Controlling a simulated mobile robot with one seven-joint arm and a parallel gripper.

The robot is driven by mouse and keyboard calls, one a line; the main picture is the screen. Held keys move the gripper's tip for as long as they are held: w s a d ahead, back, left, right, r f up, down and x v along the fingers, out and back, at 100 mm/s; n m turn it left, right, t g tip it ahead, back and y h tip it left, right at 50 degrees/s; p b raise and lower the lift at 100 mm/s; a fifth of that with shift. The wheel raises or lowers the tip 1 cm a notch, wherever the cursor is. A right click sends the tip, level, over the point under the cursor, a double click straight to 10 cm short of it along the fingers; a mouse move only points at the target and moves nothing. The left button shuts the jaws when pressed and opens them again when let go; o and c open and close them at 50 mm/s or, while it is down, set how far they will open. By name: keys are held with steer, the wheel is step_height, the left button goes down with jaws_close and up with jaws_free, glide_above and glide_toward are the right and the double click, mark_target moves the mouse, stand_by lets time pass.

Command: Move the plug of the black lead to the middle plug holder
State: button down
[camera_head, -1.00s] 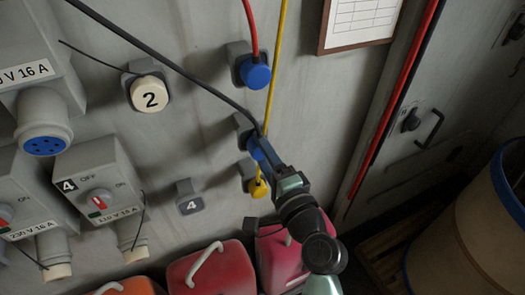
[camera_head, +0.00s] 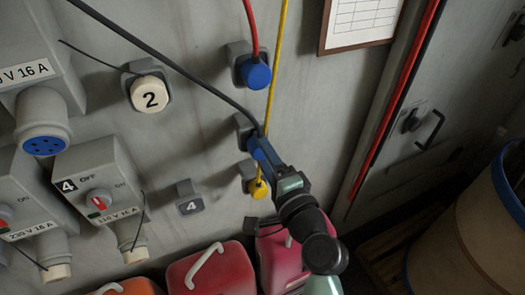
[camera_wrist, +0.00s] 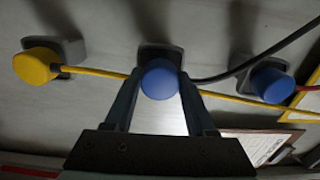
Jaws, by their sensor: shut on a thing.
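The blue plug of the black lead (camera_wrist: 160,80) is between the two fingers of my gripper (camera_wrist: 158,85), which is shut on it. In the head view my gripper (camera_head: 264,150) covers most of that plug. The black lead (camera_head: 185,72) runs from it to the upper left. The middle plug holder (camera_head: 242,123), a grey block on the wall, is directly behind the plug and also shows in the wrist view (camera_wrist: 158,52). The plug overlaps the holder; I cannot tell whether it is fully seated.
Above, a blue plug with a red lead (camera_head: 256,73) sits in the upper holder (camera_head: 236,52). Below, a yellow plug (camera_head: 259,189) sits at the lower holder (camera_head: 246,168). The yellow lead (camera_head: 276,70) passes close beside my gripper. Red canisters (camera_head: 212,275) stand below.

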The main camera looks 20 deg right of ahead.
steer(key=shift+w, duration=0.55)
steer(key=shift+c, duration=0.7)
jaws_free()
steer(key=s+b, duration=0.4)
steer(key=s, duration=0.9)
steer(key=shift+d+b, duration=0.15)
steer(key=shift+b, duration=0.25)
